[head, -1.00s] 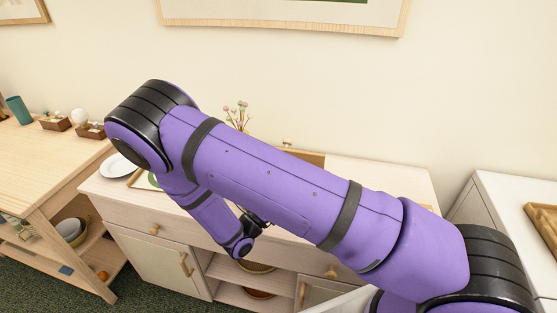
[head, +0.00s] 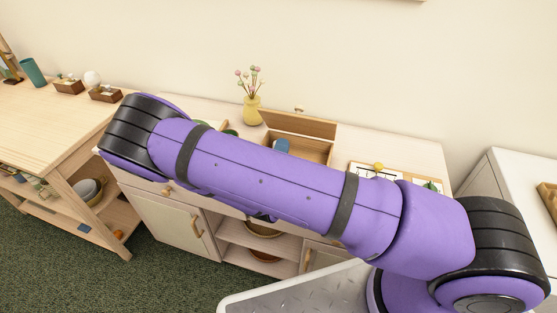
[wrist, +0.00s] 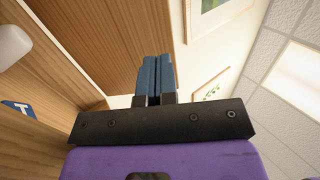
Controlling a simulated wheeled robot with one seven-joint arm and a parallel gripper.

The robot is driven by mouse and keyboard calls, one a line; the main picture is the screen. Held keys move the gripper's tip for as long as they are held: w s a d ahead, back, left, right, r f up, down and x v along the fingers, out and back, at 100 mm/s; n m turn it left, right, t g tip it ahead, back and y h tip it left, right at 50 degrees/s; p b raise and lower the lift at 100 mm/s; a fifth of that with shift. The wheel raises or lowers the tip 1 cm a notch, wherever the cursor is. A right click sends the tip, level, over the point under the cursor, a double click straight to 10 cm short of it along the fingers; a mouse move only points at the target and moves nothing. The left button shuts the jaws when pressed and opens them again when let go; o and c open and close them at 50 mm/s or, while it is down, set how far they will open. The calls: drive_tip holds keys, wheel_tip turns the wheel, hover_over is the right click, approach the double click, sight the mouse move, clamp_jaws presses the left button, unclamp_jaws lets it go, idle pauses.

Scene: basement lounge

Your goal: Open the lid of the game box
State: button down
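The wooden game box (head: 312,150) stands on the sideboard, partly hidden by my arm. Its lid (head: 300,122) stands raised at the back edge, and the inside is visible with a blue thing (head: 281,145) in it. In the wrist view the lid's wooden face (wrist: 105,35) fills the upper left, and a blue piece with a white T (wrist: 18,108) lies at the left. My gripper (wrist: 155,75) has its two blue fingers close together, with nothing seen between them, near the lid. In the head view my arm hides the gripper.
A yellow vase with flowers (head: 252,108) stands left of the box. A board with a yellow ball (head: 378,167) lies to its right. A wooden table (head: 60,120) is at the left, a white cabinet (head: 510,185) at the right. The wall is close behind.

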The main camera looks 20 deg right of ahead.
sight(290, 118)
drive_tip(key=x, duration=0.6)
drive_tip(key=shift+w+d+r, duration=0.1)
drive_tip(key=shift+w+r, duration=0.05)
drive_tip(key=shift+w, duration=0.05)
drive_tip(key=shift+w+d+r+g, duration=0.3)
drive_tip(key=shift+w+r+g, duration=0.1)
drive_tip(key=w+d+r+g, duration=0.1)
drive_tip(key=w+g+y, duration=0.1)
drive_tip(key=w+d+r+y, duration=0.1)
drive_tip(key=w, duration=0.1)
drive_tip(key=shift+d+r+g, duration=0.35)
drive_tip(key=shift+g, duration=0.05)
drive_tip(key=shift+w+d+r, duration=0.1)
drive_tip(key=shift+w+d, duration=0.15)
drive_tip(key=shift+w, duration=0.15)
